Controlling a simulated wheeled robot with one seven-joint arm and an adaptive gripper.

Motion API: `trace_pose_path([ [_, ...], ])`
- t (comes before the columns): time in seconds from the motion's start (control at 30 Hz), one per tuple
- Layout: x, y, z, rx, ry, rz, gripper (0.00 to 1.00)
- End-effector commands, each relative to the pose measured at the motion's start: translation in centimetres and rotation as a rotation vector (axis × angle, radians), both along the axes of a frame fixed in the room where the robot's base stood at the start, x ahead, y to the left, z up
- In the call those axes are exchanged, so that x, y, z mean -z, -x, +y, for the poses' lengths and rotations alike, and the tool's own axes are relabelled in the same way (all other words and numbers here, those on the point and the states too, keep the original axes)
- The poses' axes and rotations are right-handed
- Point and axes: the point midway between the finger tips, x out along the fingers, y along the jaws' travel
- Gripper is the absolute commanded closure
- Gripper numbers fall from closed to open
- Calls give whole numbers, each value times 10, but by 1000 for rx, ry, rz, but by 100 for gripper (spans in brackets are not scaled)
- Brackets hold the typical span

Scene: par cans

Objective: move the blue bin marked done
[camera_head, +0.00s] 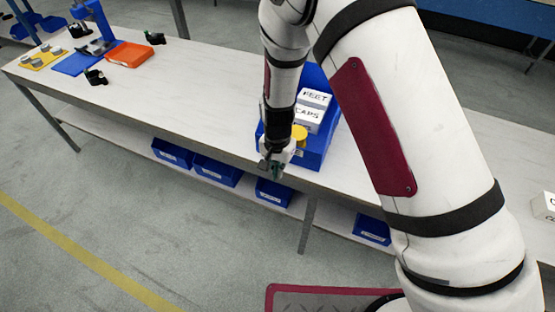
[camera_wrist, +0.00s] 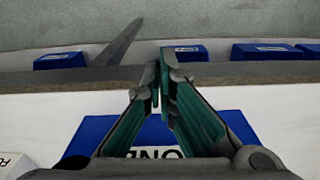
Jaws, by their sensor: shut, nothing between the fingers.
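A blue bin (camera_head: 316,153) stands on the long white table near its front edge, partly hidden behind my arm. In the wrist view the blue bin (camera_wrist: 95,128) lies under my fingers, and its white label shows the letters "ONE", the rest covered. My gripper (camera_head: 270,170) is at the bin's front left, by the table edge. In the wrist view my gripper (camera_wrist: 160,80) has its green-padded fingertips together with nothing between them. I cannot tell whether it touches the bin.
White boxes marked FEET (camera_head: 314,97) and CAPS (camera_head: 307,115) and a yellow round thing (camera_head: 299,132) are at the bin. Several blue bins sit on the lower shelf (camera_head: 120,135). An orange tray (camera_head: 129,55) is far left. The table's middle (camera_head: 190,95) is clear.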

Motion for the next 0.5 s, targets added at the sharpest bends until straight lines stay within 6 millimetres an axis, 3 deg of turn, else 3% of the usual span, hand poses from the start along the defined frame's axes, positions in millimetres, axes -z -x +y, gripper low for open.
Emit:
trace_pose_path([
  [0.2,-2,-29,-11,2,-1,-2,100],
  [0.5,-2,-37,-15,-1,-1,0,100],
])
